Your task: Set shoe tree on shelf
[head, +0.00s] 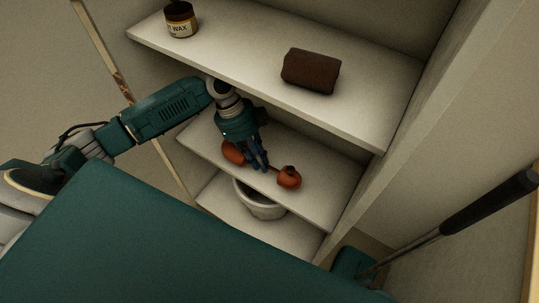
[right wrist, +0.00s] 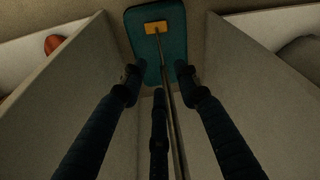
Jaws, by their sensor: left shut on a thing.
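The shoe tree is orange-brown, with a rounded front part (head: 233,153) and a knob-like heel (head: 289,177). It is at the middle shelf (head: 318,208) of the open cabinet. My left gripper (head: 258,168) is shut on its middle from above; the fingers hide that part. I cannot tell whether the shoe tree rests on the board or is just above it. An orange end, seemingly the shoe tree's, shows at the left of the right wrist view (right wrist: 54,44). My right gripper (right wrist: 157,75) is open, its fingers spread apart; the head view does not show it.
The upper shelf (head: 225,50) holds a wax jar (head: 180,22) and a dark brown block-like object (head: 311,71). A pale bowl (head: 259,200) stands below the middle shelf. A long-handled mop with a teal head (head: 352,262) stands right of the cabinet's side panel (head: 390,150).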

